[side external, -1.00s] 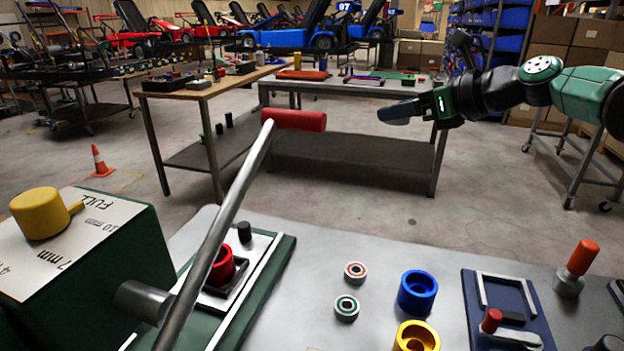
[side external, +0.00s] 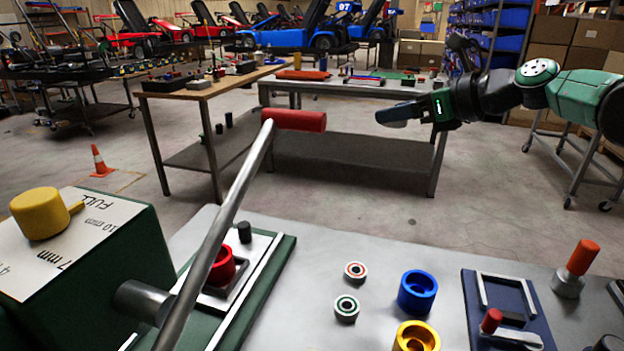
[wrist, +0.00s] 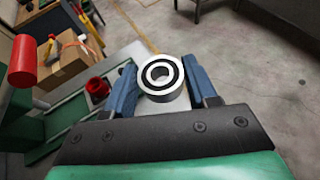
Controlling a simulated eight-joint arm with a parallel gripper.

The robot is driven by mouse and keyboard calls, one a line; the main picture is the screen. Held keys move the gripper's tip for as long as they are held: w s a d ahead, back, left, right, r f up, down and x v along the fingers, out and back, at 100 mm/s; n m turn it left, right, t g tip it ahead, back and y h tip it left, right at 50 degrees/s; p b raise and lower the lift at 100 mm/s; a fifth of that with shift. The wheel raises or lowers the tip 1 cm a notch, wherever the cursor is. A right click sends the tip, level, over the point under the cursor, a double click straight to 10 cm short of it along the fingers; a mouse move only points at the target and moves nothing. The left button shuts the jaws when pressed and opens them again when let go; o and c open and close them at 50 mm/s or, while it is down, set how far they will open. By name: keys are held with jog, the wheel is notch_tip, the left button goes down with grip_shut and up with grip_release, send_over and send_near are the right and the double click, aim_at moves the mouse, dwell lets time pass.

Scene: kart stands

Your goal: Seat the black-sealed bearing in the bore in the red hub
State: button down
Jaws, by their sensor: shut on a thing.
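The black-sealed bearing (wrist: 160,77) shows in the wrist view as a silver ring with a black face. My gripper (wrist: 166,92) is shut on it, with one blue finger on each side. In the side view my gripper (side external: 392,116) is in the air at the upper right, well above and to the right of the hub; the bearing cannot be made out there. The red hub (side external: 222,267) sits in a dark square holder on the green press base at the left. It also shows left of my fingers in the wrist view (wrist: 97,88).
A steel press lever with a red handle (side external: 300,120) slants up over the hub. Red-sealed (side external: 355,271) and green-sealed (side external: 346,308) bearings, a blue hub (side external: 417,291) and a yellow hub (side external: 415,337) stand on the bench right of the press. A blue fixture (side external: 510,310) is farther right.

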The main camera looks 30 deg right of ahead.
jog(key=a+f+n+g+y, duration=0.1)
jog(key=a+f+n+y, duration=0.2)
jog(key=a+f, duration=0.5)
jog(key=n+g+y, duration=0.2)
jog(key=n+y, duration=0.1)
send_near(221, 259)
jog(key=w+a+r, duration=0.1)
jog(key=w+a, duration=0.3)
jog(key=w+a+r, duration=0.1)
jog(key=w+a, duration=0.1)
jog(key=shift+a+r, duration=0.2)
jog(key=shift+r, duration=0.1)
jog(key=f, duration=0.2)
jog(key=shift+w+a+f, duration=0.25)
jog(key=shift+w+f, duration=0.05)
jog(key=shift+f, duration=0.45)
jog(key=shift+f, duration=0.1)
